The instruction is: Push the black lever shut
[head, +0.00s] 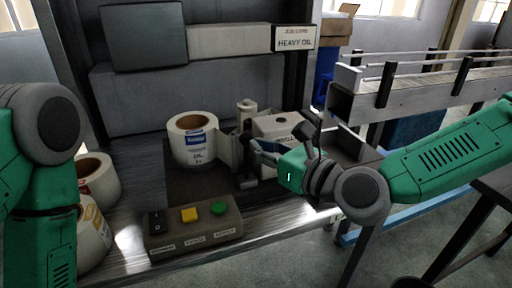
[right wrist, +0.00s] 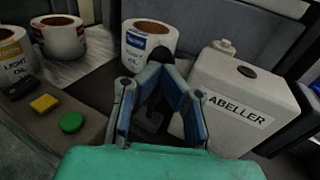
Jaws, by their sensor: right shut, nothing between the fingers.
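The black lever's rounded dark top (right wrist: 160,55) shows just beyond my fingertips in the right wrist view, with a dark base part (right wrist: 148,122) seen between the fingers. In the head view a dark upright part (head: 247,165) stands at the labeller, partly hidden by my gripper. My right gripper (head: 258,148) reaches in from the right, its fingers closed together and empty; it also shows in the right wrist view (right wrist: 162,72). Whether the fingertips touch the lever I cannot tell. My left arm shows at the left edge, but its gripper is out of view.
The white labeller box (right wrist: 240,100) stands close right of my fingers. A label roll (head: 192,140) stands behind left. A control box (head: 193,228) with black, yellow and green controls sits at the front edge. More rolls (head: 98,180) stand left. A conveyor (head: 430,90) is at right.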

